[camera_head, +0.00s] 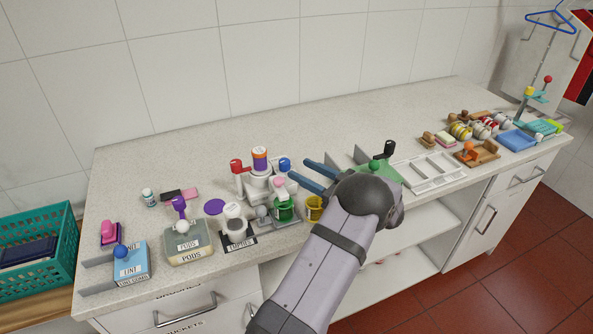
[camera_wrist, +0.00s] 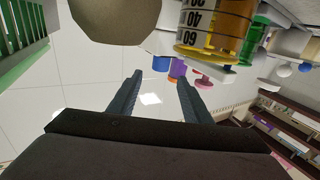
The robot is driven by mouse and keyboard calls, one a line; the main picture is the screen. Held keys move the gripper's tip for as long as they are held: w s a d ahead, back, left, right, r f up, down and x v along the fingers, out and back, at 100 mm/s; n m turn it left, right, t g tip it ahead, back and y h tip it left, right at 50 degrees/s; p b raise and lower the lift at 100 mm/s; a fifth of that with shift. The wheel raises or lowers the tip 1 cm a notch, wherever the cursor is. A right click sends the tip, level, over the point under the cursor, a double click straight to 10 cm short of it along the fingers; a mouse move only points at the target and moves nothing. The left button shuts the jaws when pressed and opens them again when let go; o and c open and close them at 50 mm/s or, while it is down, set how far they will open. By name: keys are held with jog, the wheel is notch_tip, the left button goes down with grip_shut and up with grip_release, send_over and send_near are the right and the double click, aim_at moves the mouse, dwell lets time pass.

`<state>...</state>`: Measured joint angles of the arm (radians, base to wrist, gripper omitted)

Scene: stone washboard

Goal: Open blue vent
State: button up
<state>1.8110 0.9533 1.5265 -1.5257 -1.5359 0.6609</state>
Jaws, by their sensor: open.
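A blue-topped part (camera_head: 285,164) sits on the right of a white stand (camera_head: 258,184) in the head view. I take it to be the blue vent; whether it is open or shut is too small to tell. My gripper (camera_head: 298,171) is open and empty. Its two dark blue fingers point left toward the blue part, with the tips just right of it. In the wrist view my gripper (camera_wrist: 159,80) shows both fingers spread, with a small blue piece (camera_wrist: 161,63) beyond the tips and between them.
The stand also bears a red-topped part (camera_head: 237,166) and a purple-and-orange container (camera_head: 260,159). Green (camera_head: 284,212) and yellow (camera_head: 314,208) cylinders stand close in front, below the fingers. A green board (camera_head: 386,176) lies to the right. The counter behind the stand is clear.

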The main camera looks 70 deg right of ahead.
jog(key=shift+v, duration=1.2)
